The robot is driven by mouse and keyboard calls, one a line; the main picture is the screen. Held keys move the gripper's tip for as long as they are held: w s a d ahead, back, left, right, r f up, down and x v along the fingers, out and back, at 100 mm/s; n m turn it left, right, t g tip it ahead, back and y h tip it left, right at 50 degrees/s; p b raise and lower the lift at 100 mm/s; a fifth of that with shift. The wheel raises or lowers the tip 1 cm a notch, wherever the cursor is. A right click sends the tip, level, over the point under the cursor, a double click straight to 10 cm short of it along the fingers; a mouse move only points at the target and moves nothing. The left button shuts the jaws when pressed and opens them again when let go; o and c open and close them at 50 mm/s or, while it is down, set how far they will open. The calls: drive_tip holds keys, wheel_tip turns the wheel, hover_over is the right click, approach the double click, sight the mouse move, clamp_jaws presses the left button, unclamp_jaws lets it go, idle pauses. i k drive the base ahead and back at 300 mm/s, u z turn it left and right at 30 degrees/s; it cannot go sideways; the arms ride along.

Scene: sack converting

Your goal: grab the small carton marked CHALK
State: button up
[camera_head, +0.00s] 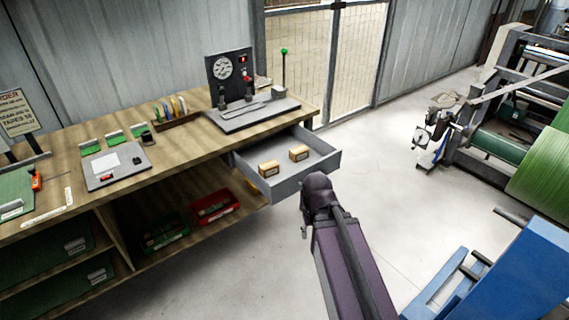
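Two small brown cartons sit apart in a grey drawer (275,187) that is pulled open from the workbench. The left carton (269,169) lies nearer the drawer's left side, and the right carton (299,153) lies farther back. Each has a pale label, too small to read, so I cannot tell which is marked CHALK. My arm reaches up from the bottom, its dark end just right of the drawer's front. My gripper (304,231) is mostly hidden by the arm, and its fingers cannot be made out. Both cartons are clear of it.
The wooden workbench (185,150) carries a gauge stand (230,75), a clipboard (112,165) and a rack of coloured items (173,113). Red (214,207) and green (165,232) bins stand on the shelf below. A machine with a green roll (543,165) is at right. Open floor lies between.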

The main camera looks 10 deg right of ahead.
sight(300, 153)
drive_tip(key=i, duration=0.9)
